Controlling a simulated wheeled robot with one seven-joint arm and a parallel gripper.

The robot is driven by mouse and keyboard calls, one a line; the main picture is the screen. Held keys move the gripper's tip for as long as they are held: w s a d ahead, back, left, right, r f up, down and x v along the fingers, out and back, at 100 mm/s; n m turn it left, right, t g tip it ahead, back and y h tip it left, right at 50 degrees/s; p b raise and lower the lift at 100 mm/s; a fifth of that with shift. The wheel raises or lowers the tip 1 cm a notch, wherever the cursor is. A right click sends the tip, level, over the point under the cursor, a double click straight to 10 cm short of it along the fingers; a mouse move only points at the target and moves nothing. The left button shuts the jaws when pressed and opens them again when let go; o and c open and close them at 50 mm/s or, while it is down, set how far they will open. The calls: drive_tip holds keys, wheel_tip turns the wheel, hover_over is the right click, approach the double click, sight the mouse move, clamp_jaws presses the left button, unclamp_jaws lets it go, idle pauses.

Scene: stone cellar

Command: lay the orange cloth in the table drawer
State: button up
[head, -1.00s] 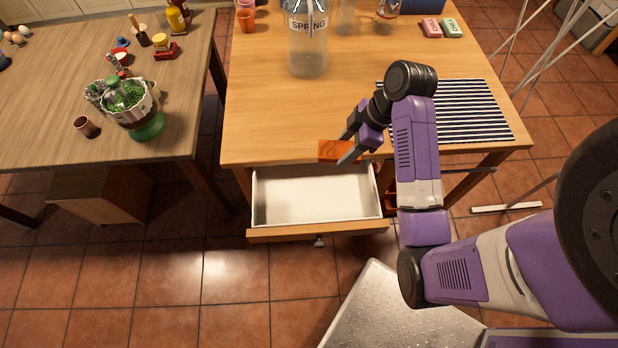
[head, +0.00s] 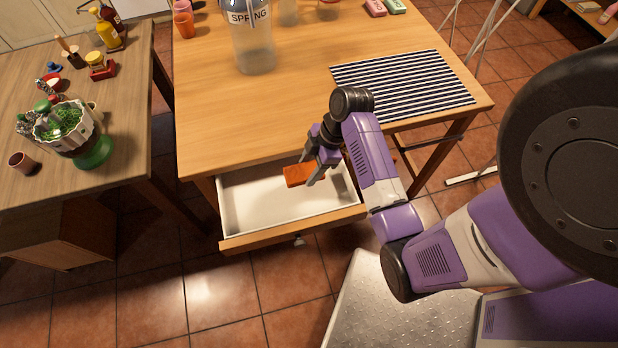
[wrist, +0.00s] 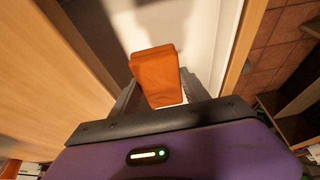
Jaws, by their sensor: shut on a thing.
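The orange cloth (head: 297,175) is a small folded block held between the fingers of my gripper (head: 311,174). It also shows in the wrist view (wrist: 157,75), gripped at its near end, with its far end sticking out. The table drawer (head: 238,212) is pulled out, with a white, empty interior and a wooden front. My gripper is shut on the cloth over the back right part of the drawer, near the table's front edge. I cannot tell whether the cloth touches the drawer floor.
The wooden table (head: 215,120) holds a striped mat (head: 405,85), a glass bottle (head: 252,45) and several small items at the back. A second table (head: 120,95) with a plant pot (head: 62,125) stands to the left. Tiled floor lies clear before the drawer.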

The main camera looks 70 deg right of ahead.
drive_tip(key=shift+f, duration=2.9)
drive_tip(key=shift+f, duration=0.2)
drive_tip(key=o, duration=1.3)
drive_tip(key=shift+r, duration=0.1)
drive_tip(key=v, duration=1.2)
drive_tip(key=shift+r, duration=0.1)
